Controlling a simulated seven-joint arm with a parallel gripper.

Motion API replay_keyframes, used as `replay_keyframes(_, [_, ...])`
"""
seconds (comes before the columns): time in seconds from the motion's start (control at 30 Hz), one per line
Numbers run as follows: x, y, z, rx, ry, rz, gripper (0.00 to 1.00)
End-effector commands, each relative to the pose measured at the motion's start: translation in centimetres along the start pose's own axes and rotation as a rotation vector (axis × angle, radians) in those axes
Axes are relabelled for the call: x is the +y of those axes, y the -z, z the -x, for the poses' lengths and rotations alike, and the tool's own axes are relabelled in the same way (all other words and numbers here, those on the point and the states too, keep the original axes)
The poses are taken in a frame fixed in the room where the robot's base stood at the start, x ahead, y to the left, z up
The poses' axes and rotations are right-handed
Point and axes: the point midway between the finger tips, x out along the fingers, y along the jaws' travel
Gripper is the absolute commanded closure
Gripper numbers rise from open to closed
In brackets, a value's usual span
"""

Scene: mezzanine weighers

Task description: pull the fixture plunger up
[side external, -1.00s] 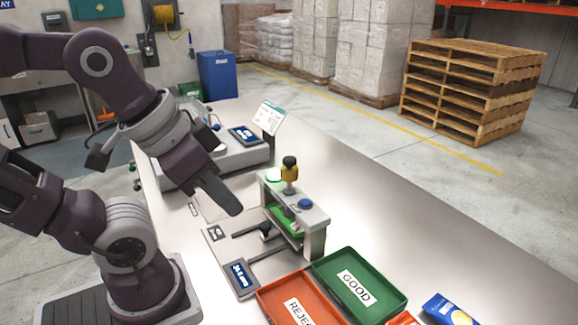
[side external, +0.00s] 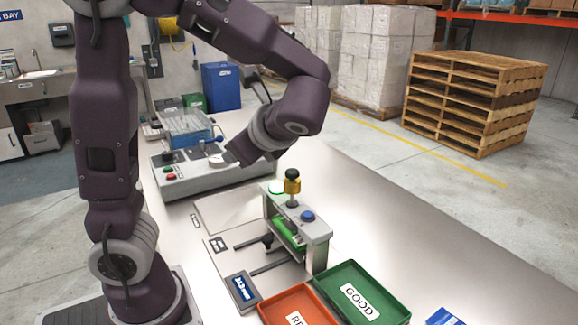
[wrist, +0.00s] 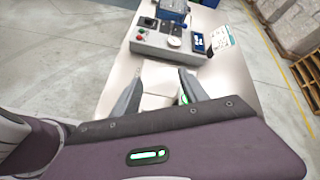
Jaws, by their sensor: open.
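The fixture (side external: 318,238) is a grey bench device with a green part (side external: 288,230) inside. Its plunger (side external: 292,186) stands upright on top, with a yellow collar and black knob above a metal stem. A blue button (side external: 308,216) sits beside it. My gripper (side external: 232,157) is behind and to the left of the plunger in the side view, apart from it. In the wrist view my gripper (wrist: 158,80) has its two fingers spread with nothing between them. The plunger is not visible there; a bit of green (wrist: 183,98) shows by the right finger.
A grey console (side external: 185,180) with buttons and a blue-framed box stands behind the fixture, near my gripper. A green GOOD tray (side external: 398,305) and an orange tray (side external: 275,312) lie in front. A small display (side external: 242,288) is at the left. The bench right of the fixture is clear.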

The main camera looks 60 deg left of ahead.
Motion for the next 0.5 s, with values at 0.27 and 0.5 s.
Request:
replay_keyframes(0.27, [-8.0,9.0,-0.4,-0.494,0.369,-0.533,0.48])
replay_keyframes(0.5, [-5.8,13.4,-3.7,-0.484,0.369,-0.513,0.48])
